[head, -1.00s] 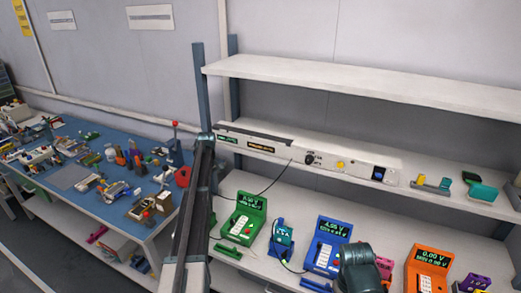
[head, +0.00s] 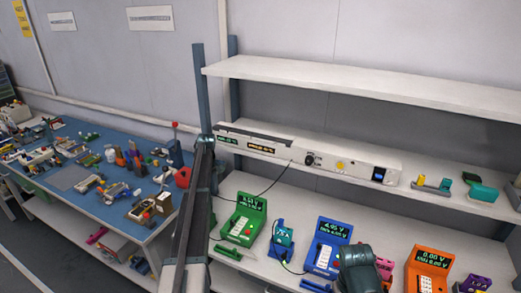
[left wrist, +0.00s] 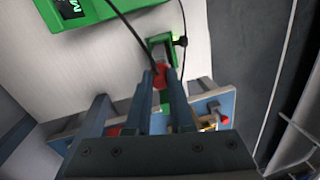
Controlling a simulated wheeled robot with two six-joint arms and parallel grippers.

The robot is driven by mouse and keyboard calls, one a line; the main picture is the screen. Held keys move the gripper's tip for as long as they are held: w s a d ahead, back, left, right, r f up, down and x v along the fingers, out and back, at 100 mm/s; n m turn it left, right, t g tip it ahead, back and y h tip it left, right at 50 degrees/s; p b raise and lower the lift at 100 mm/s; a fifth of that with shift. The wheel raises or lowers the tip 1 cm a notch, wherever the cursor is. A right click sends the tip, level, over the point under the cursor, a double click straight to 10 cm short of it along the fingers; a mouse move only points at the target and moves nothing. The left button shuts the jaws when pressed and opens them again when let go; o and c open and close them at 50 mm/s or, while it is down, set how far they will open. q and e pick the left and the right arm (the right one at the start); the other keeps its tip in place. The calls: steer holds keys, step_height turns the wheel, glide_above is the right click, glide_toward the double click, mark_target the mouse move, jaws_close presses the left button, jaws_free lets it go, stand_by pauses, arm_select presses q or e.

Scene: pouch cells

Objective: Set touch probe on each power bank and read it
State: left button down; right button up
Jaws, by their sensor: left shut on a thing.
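In the left wrist view my left gripper (left wrist: 161,78) is shut on a small red part, seemingly the touch probe (left wrist: 160,72), with a black cable running to it. A small green holder with a dark top (left wrist: 162,45) lies just beyond the fingertips; whether the probe touches it I cannot tell. In the head view a green meter (head: 241,222), a blue meter (head: 328,246) and an orange meter (head: 427,268) stand on the bench. A teal unit (head: 283,238) sits in a blue stand. Which things are power banks is unclear.
A long white strip (head: 330,163) with knobs and displays lies on the middle shelf, a black cable hanging from it. A dark teal block (head: 482,190) lies at right. The blue table (head: 70,205) at left is crowded. The upper shelf (head: 370,83) is bare.

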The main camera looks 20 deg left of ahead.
stand_by(0.3)
arm_select(q)
step_height(320, 180, up, 6)
steer(key=p, duration=0.6)
steer(key=shift+w, duration=0.45)
steer(key=shift+d, duration=0.1)
